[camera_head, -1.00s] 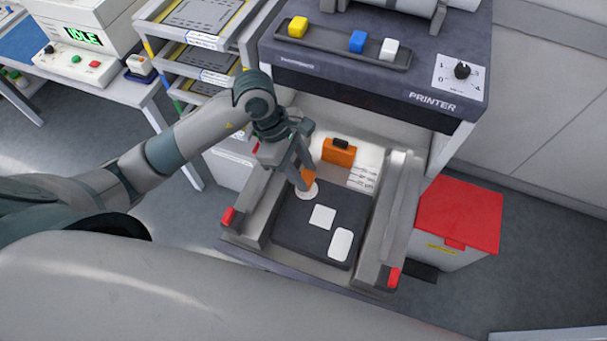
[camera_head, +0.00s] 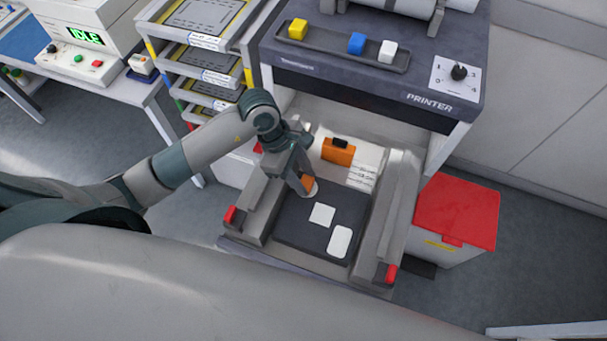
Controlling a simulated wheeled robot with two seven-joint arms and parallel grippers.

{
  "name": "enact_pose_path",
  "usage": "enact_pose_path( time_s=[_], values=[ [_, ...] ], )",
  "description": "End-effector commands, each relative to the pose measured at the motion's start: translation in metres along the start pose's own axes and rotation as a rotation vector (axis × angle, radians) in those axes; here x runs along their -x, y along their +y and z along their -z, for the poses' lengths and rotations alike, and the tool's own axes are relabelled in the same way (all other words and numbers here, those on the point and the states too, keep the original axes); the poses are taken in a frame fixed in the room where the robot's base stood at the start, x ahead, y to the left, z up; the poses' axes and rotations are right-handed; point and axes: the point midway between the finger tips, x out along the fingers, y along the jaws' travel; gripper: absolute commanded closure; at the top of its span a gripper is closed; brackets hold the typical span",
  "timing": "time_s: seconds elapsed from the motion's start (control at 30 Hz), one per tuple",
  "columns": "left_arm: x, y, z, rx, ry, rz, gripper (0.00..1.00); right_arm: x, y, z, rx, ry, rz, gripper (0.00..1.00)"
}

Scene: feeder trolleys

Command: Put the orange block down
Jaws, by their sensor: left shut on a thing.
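The orange block (camera_head: 307,181) is small and partly hidden by my left gripper (camera_head: 303,184), which is shut on it. The gripper points down over the back left of a dark pad (camera_head: 286,228). A white round spot (camera_head: 314,191) shows just beside the block on the pad. I cannot tell whether the block touches the pad. A white square (camera_head: 322,215) and a white rounded rectangle (camera_head: 340,242) are also on the pad. My right gripper is not in view.
An orange piece with a black top (camera_head: 338,152) and white printed sheets (camera_head: 363,172) lie behind the pad. Grey side rails with red ends (camera_head: 391,273) flank it. The printer (camera_head: 430,101) stands behind, a red-lidded bin (camera_head: 457,212) right, a tray rack (camera_head: 208,78) left.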

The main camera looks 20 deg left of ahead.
Motion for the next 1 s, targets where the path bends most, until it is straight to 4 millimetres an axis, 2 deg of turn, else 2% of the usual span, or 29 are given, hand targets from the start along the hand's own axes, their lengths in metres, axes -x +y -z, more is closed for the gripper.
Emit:
enact_pose_path(
  time_s=[0.27,0.3,0.33,0.37,0.83,1.0],
  values=[
    [-0.003,0.0,0.001,0.0,0.0,0.0,0.89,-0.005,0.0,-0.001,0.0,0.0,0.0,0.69],
    [-0.002,0.0,0.001,0.0,0.0,0.0,0.57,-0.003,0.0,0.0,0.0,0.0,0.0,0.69],
    [-0.002,0.0,0.001,0.0,0.0,0.0,0.5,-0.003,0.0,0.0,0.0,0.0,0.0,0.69],
    [-0.002,0.0,0.001,0.0,0.0,0.0,0.48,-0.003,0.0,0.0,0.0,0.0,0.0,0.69],
    [0.002,0.001,0.0,-0.001,0.0,-0.002,0.48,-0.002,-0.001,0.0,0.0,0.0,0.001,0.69],
    [0.02,0.001,0.001,-0.002,0.001,-0.004,0.48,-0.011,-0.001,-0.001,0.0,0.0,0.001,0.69]
  ],
)
